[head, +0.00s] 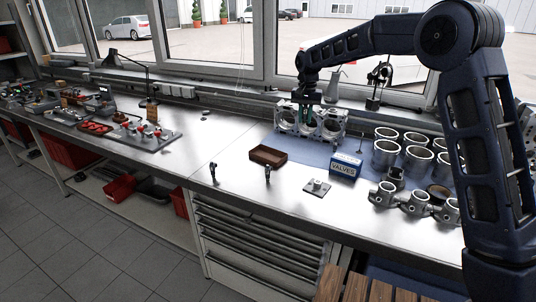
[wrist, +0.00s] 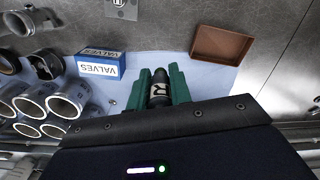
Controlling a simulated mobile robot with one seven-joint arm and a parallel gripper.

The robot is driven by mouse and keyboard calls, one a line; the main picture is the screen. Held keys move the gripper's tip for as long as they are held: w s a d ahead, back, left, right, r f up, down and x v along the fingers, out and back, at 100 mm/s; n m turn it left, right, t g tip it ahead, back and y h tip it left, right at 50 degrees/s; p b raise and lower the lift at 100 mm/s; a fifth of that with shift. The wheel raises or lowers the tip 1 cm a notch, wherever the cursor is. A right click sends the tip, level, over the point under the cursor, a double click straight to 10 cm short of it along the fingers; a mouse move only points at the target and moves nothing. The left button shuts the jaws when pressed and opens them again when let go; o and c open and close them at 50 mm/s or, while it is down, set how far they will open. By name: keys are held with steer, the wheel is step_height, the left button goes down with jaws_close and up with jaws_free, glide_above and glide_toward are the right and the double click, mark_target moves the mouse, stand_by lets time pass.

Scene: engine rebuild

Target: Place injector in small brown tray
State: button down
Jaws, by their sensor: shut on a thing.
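The small brown tray (head: 268,156) lies on the bench, and it looks empty. It also shows in the wrist view (wrist: 222,44), ahead and to the right of my gripper. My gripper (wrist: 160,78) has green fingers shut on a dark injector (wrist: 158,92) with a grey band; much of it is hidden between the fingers. In the head view my gripper (head: 308,103) is by the metal block (head: 315,124) at the back of the bench, behind and right of the tray. Two small dark upright parts (head: 213,172) (head: 267,173), perhaps injectors, stand near the front edge.
A blue and white VALVES box (head: 345,165) stands right of the tray. Several metal cylinders (head: 386,152) stand on the blue mat farther right. A small square plate (head: 317,187) lies in front. The bench left of the tray is mostly clear.

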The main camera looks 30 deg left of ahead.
glide_above(273, 159)
step_height(273, 159, down, 3)
steer(key=shift+n, duration=0.3)
step_height(273, 159, down, 20)
steer(key=shift+s+r, duration=0.1)
steer(key=shift+s, duration=0.05)
stand_by(0.4)
steer(key=c, duration=1.3)
jaws_free()
step_height(273, 159, up, 12)
steer(key=shift+r, duration=0.1)
